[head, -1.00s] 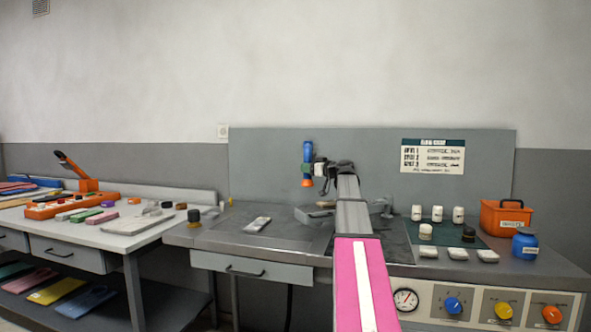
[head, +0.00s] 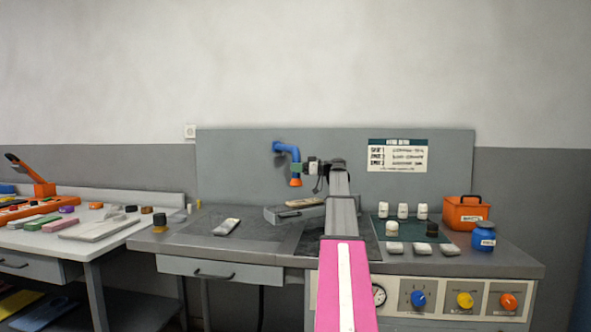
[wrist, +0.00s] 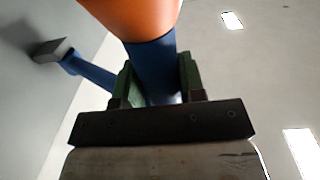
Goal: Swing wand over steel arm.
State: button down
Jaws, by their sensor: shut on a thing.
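The wand (head: 290,152) is a blue bent pipe with an orange nozzle (head: 295,182), fixed to the grey back panel at its far end. My gripper (head: 297,169) is shut on the upright blue part, just above the nozzle. In the wrist view the green-padded fingers (wrist: 157,85) sit either side of the blue pipe (wrist: 155,62), with the orange nozzle (wrist: 135,15) beyond. The steel arm appears to be the low grey bar (head: 283,214) on the bench, partly hidden by my arm. The nozzle hangs above it, clearly apart. A tan piece (head: 305,203) shows on or behind the bar.
A pale block (head: 227,227) lies on the bench left of the bar. White canisters (head: 403,210), a blue jar (head: 484,237) and an orange box (head: 466,213) stand at right. A side table (head: 70,245) holds coloured blocks. The air around the wand is clear.

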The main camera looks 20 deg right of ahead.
jog(key=shift+s, duration=0.15)
jog(key=c, duration=0.7)
grip_release()
jog(key=shift+d, duration=0.1)
jog(key=v, duration=1)
jog(key=shift+s+d, duration=0.2)
jog(key=shift+d, duration=0.05)
jog(key=shift+c, duration=0.4)
